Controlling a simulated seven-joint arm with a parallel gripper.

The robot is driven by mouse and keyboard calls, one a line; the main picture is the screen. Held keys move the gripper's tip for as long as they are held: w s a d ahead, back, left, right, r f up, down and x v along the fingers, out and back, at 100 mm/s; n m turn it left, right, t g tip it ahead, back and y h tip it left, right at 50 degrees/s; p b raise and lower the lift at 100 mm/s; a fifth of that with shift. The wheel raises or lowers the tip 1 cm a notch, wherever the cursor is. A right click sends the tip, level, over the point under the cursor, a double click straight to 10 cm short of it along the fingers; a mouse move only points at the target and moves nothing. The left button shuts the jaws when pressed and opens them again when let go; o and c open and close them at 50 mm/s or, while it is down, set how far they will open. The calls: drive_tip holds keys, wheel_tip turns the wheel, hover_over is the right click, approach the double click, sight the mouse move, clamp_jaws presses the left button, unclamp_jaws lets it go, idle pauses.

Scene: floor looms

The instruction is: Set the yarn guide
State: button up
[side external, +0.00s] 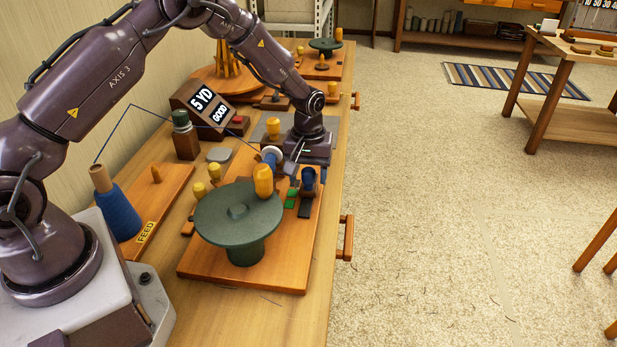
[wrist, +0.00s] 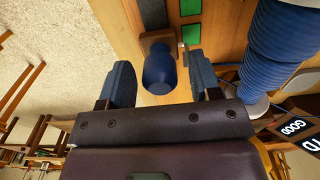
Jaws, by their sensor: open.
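A blue rounded knob (wrist: 158,72), which appears to be the yarn guide's handle, stands by a small brown block on the wooden winder board (side external: 215,262). In the side view the blue knob (side external: 308,177) is beside green and dark squares (side external: 291,197). My gripper (wrist: 162,82) is open, with one blue-padded finger on each side of the knob and a visible gap to each. In the side view my gripper (side external: 300,168) is low over the board's far part, its fingers partly hidden. A spool wound with blue yarn (wrist: 283,45) is to the right in the wrist view.
A green round crank wheel (side external: 238,215) with an orange knob (side external: 263,180) stands at the board's near end. A blue yarn cone (side external: 118,210) stands on the feed board, its strand running overhead. A display (side external: 203,105) reads "5 YD GOOD". Bare bench top lies at the near edge.

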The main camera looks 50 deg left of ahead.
drive_tip(key=shift+f, duration=0.75)
clamp_jaws()
drive_tip(key=shift+w+a, duration=1.5)
drive_tip(key=shift+w, duration=0.05)
unclamp_jaws()
drive_tip(key=shift+r, duration=0.1)
wheel_tip(320, 180, up, 13)
